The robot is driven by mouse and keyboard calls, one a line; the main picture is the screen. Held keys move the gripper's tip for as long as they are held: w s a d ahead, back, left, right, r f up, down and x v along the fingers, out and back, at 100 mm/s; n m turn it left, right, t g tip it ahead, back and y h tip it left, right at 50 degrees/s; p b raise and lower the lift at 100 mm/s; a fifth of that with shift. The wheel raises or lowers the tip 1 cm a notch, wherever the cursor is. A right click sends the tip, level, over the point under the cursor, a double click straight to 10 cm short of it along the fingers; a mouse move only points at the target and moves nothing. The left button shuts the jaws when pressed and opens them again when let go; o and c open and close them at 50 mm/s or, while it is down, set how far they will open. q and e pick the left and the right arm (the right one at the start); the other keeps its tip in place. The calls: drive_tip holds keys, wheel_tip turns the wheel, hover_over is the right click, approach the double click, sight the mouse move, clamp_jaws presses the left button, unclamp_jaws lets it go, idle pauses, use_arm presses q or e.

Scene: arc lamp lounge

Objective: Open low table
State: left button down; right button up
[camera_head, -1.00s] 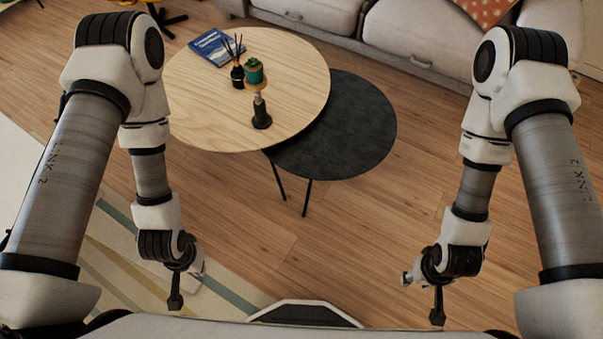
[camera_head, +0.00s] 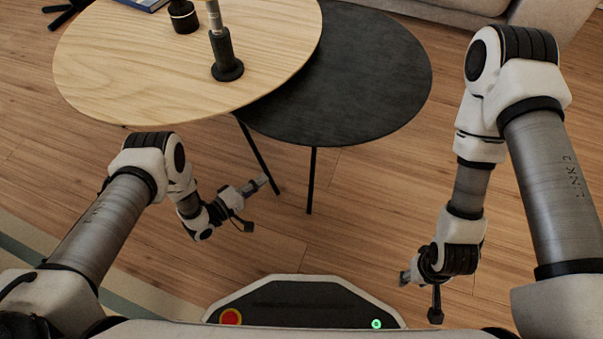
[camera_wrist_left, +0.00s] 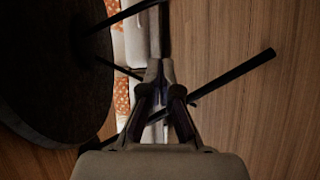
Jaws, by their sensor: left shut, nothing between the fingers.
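The low table has a round light-wood top (camera_head: 150,75) at the upper left of the head view. A lower dark round top (camera_head: 365,80) sticks out from under it to the right, on thin black legs (camera_head: 311,180). In the wrist view the dark top (camera_wrist_left: 45,90) fills the left side, with a black leg (camera_wrist_left: 235,77) crossing at the right. My left gripper (camera_head: 262,182) is shut and empty, low beside the legs; I cannot tell whether it touches one. Its closed fingers show in the wrist view (camera_wrist_left: 162,70). My right gripper (camera_head: 404,278) hangs low at the right, its jaws unclear.
On the wood top stand a dark holder (camera_head: 227,60) and a dark jar (camera_head: 183,17), with a blue book (camera_head: 145,4) at the back edge. A grey sofa (camera_head: 470,12) stands behind. Wooden floor (camera_head: 385,200) is clear right of the table.

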use_arm(q)
drive_tip(key=s+d+b+x, duration=0.2)
drive_tip(key=b+x, duration=0.4)
drive_tip(key=x, duration=0.7)
drive_tip(key=shift+d+h, duration=0.25)
drive_tip(key=shift+h, duration=0.15)
use_arm(e)
wheel_tip(320, 180, down, 7)
drive_tip(key=shift+w, duration=0.4)
use_arm(q)
drive_tip(key=shift+f, duration=0.15)
use_arm(e)
drive_tip(key=shift+d, duration=0.15)
